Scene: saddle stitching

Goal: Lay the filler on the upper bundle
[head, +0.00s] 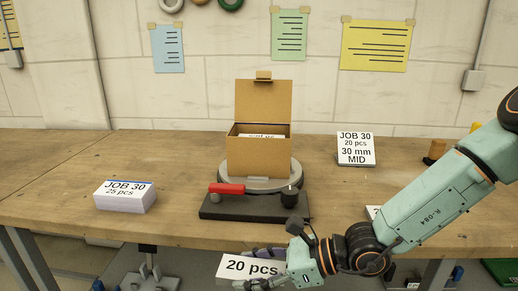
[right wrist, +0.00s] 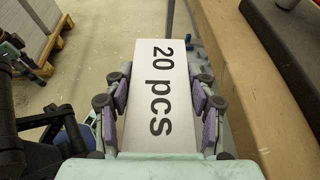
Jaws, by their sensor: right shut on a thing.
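My right gripper (head: 268,267) is shut on a white block marked "20 pcs" (head: 240,267), held in front of the table's front edge. In the right wrist view, the purple finger pads press the long sides of the white block (right wrist: 160,85). An open cardboard box (head: 258,155) stands on a round grey turntable (head: 288,181), its lid flap upright. White printed material (head: 262,136) shows inside the box near its top; its layers are hidden by the front wall. I cannot tell which piece is the filler. My left gripper is out of view.
A white stack marked "JOB 30 25 pcs" (head: 125,197) lies on the wooden table (head: 60,170) at left. A "JOB 30 20 pcs 30 mm MID" sign (head: 355,149) stands behind right. A red-handled clamp (head: 228,188) is before the box. My right arm partly hides another white label (head: 373,210).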

